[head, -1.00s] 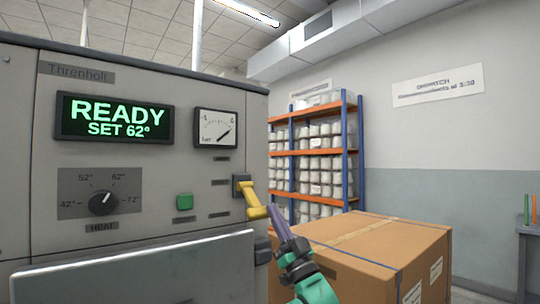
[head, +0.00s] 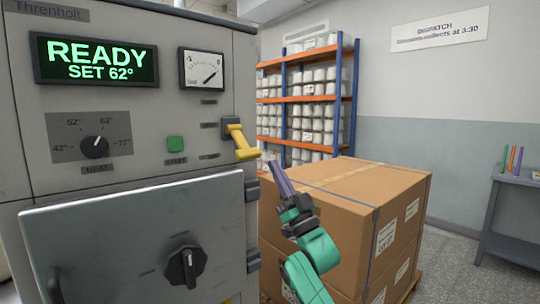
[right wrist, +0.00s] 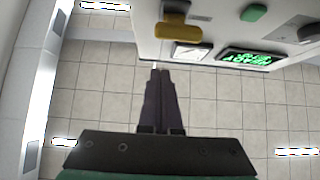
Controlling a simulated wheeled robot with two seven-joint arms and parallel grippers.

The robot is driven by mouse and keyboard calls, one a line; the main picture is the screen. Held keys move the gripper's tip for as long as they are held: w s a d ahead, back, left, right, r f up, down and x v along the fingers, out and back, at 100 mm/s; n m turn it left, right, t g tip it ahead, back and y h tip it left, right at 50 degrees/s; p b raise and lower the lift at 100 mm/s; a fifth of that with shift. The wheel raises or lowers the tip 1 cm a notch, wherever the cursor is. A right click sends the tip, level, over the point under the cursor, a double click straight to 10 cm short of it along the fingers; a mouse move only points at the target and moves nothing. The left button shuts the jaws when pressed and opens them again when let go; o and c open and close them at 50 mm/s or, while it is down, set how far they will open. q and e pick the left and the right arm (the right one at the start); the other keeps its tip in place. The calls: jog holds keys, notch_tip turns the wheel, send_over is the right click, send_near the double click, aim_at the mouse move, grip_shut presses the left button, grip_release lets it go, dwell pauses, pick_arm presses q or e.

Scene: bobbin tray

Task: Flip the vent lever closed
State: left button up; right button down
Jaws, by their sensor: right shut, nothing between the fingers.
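The vent lever (head: 239,142) is a yellow handle on a dark mount at the right edge of the grey machine's front (head: 212,115). It slants out and downward to the right. It also shows in the right wrist view (right wrist: 178,33), above the fingertips. My right gripper (head: 274,166) has dark purple fingers that are shut and empty. Its tips are just right of and slightly below the lever's end, with a small gap in the head view. The fingers show together in the right wrist view (right wrist: 160,74). My left gripper is not in view.
The machine carries a READY display (head: 95,60), a gauge (head: 201,68), a heat knob (head: 95,147), a green button (head: 176,144) and a door with a black knob (head: 185,267). A large cardboard box (head: 340,215) stands behind my right arm. Shelving (head: 303,95) stands farther back.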

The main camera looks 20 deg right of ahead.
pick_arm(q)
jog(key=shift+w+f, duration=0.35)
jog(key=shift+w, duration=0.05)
pick_arm(e)
jog(key=v, duration=0.3)
jog(key=shift+f, duration=0.3)
jog(key=shift+w, duration=0.15)
